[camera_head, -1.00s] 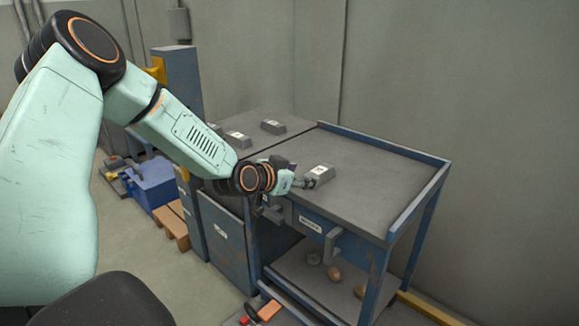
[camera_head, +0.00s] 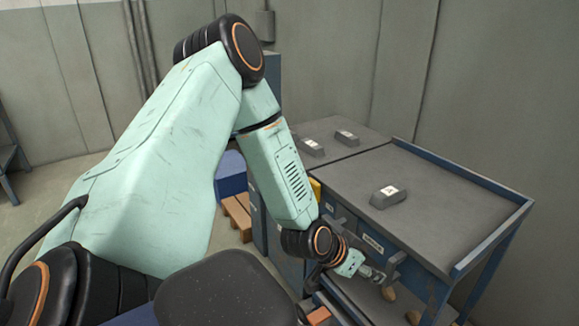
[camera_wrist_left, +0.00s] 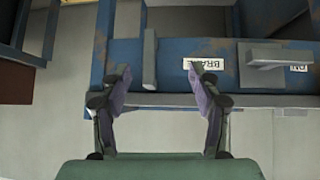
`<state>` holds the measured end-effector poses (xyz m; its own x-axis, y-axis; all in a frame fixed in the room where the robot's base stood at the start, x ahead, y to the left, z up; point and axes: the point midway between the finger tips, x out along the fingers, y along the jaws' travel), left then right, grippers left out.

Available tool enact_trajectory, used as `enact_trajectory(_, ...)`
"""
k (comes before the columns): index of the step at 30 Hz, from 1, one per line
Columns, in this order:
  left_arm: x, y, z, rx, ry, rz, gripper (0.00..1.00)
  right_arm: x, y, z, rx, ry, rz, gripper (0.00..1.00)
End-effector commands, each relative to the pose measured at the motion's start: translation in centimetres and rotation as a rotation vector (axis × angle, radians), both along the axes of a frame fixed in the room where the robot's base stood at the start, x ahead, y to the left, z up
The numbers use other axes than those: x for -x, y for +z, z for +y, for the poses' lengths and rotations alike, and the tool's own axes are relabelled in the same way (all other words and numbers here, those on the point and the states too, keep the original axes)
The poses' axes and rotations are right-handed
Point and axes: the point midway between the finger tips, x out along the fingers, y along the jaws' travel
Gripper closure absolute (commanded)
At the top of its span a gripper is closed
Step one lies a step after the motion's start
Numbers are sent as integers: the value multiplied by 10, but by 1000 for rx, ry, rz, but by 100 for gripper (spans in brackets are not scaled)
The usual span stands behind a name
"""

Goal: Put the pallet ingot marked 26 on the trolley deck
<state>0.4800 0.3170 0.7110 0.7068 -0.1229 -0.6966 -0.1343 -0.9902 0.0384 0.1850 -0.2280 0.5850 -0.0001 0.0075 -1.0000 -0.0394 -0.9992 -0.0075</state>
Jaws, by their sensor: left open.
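A grey ingot (camera_head: 388,197) with a white label lies on the dark trolley deck (camera_head: 440,210), near its left side. The label's number is too small to read. Two more grey ingots, one nearer (camera_head: 311,148) and one farther (camera_head: 347,138), lie on the adjoining dark surface (camera_head: 330,128) behind. My left gripper (camera_head: 376,276) is in front of the trolley, below deck level and apart from the ingot. In the left wrist view, its two fingers (camera_wrist_left: 162,85) are spread with nothing between them. My right gripper is not in view.
The trolley's blue front carries a BRAKE plate (camera_wrist_left: 203,64) and a grey handle (camera_wrist_left: 278,55). A raised blue rim (camera_head: 490,240) edges the deck. Small round objects (camera_head: 388,293) are on the shelf below. A wooden pallet (camera_head: 238,213) stands on the floor behind my arm.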

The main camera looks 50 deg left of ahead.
Motion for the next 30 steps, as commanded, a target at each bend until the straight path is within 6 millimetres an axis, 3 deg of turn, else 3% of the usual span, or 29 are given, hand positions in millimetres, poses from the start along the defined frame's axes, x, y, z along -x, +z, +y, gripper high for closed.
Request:
enact_trajectory(1, 24, -22, -18, 6, -11, 88, 37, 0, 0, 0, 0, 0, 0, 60)
enact_trajectory(3, 59, -48, -38, 21, 0, 204, 37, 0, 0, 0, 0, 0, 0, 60)
enact_trajectory(7, 132, -88, -67, 23, 33, 415, 37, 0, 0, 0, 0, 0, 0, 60)
enact_trajectory(12, 226, -118, -86, -16, 90, 650, 37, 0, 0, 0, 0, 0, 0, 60)
enact_trajectory(15, 265, -124, -89, -44, 119, 736, 37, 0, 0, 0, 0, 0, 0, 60)
enact_trajectory(20, 294, -126, -90, -68, 144, 796, 37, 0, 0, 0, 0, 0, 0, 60)
enact_trajectory(30, 295, -126, -90, -68, 148, 799, 37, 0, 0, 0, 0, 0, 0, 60)
